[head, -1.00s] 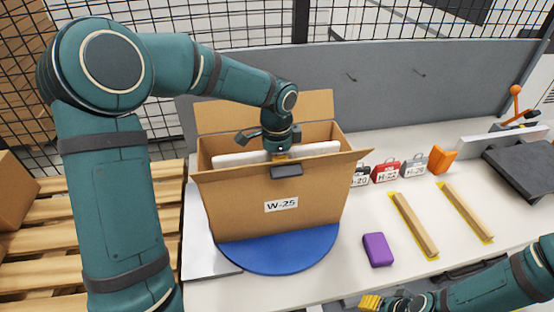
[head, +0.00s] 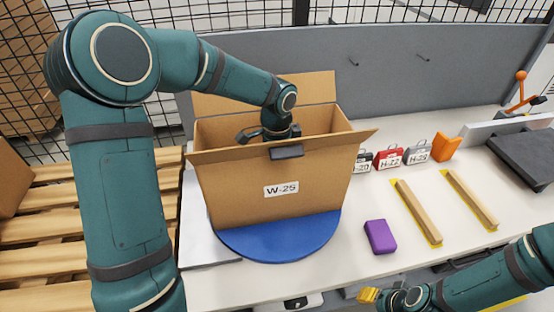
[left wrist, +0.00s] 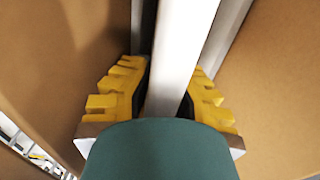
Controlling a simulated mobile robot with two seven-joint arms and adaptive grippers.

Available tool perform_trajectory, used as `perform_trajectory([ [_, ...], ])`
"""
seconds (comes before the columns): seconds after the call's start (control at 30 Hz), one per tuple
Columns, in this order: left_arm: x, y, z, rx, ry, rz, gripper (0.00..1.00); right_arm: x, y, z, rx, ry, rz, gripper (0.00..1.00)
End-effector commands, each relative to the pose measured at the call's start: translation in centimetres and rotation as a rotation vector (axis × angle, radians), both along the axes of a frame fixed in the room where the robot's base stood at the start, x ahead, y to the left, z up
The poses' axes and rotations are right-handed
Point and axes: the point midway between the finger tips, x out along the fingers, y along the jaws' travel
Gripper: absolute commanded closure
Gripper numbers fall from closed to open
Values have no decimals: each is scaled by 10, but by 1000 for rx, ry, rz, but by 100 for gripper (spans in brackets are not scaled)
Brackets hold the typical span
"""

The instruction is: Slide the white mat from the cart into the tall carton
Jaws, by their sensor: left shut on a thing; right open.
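The tall carton (head: 265,195), labelled W-25, stands open on a blue round turntable (head: 280,243). My left gripper (head: 268,138) reaches down into its opening. In the left wrist view the yellow fingers of this gripper (left wrist: 165,80) are shut on the white mat (left wrist: 182,50), seen edge-on between brown carton walls. In the head view the mat is hidden inside the carton. My right gripper (head: 369,296) is open and empty at the lower edge of the picture, beside the table front.
Pale upright strips (left wrist: 222,40) show beside the mat in the carton. A purple block (head: 380,237), two wooden bars (head: 418,212) in yellow outlines and several tagged cases (head: 389,157) lie right of the carton. A grey panel (head: 400,90) stands behind. A flap (head: 225,158) leans out in front.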

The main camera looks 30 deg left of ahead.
Motion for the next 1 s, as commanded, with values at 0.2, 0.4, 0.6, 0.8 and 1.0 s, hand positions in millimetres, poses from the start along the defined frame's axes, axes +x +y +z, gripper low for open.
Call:
perform_trajectory([
  [0.2,0,0,0,0,0,0,57,0,0,0,0,0,0,53],
  [0.4,0,0,0,0,0,0,57,0,0,0,0,0,1,53],
  [0.6,1,0,16,2,-4,1,57,0,0,0,0,0,1,53],
  [0.8,1,0,56,0,-5,0,57,0,0,0,0,0,1,53],
  [1.0,1,0,94,0,-4,0,57,0,0,0,0,0,0,53],
])
